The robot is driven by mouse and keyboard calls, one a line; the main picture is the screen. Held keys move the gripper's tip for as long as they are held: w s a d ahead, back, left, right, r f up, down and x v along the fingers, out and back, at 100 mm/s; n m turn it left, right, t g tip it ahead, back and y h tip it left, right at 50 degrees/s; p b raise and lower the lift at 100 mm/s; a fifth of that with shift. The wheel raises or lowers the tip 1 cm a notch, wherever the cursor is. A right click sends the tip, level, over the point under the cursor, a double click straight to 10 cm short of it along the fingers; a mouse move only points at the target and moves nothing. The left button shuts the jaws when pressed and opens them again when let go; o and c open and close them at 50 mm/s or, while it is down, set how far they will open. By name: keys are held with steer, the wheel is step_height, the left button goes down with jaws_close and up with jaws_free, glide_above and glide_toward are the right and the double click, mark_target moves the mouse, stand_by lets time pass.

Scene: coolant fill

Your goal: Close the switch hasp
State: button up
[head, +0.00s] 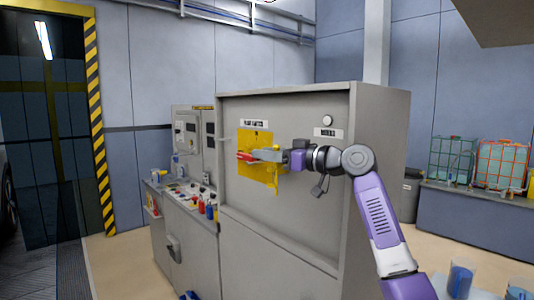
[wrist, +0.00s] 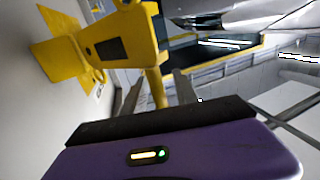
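The yellow switch hasp assembly sits on a yellow backing plate (head: 258,139) on the front of the grey cabinet. In the wrist view a yellow block with a dark rectangular patch (wrist: 112,45) stands out from the plate, and a narrow yellow bar (wrist: 157,90) hangs from it. My gripper (wrist: 158,94) has one finger on each side of this bar, with gaps showing, so it looks open around the bar; contact cannot be told. In the head view my gripper (head: 262,155) reaches the plate from the right and hides part of the hasp. A red handle (head: 244,156) shows at its left.
The grey cabinet (head: 290,230) has a round button (head: 327,121) at upper right. A console (head: 185,200) with small coloured bottles stands at its left. Caged tanks (head: 500,165) stand on a ledge at the right. Open floor lies left of the console.

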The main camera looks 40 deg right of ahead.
steer(key=shift+c, duration=0.2)
jaws_close()
stand_by(1.1)
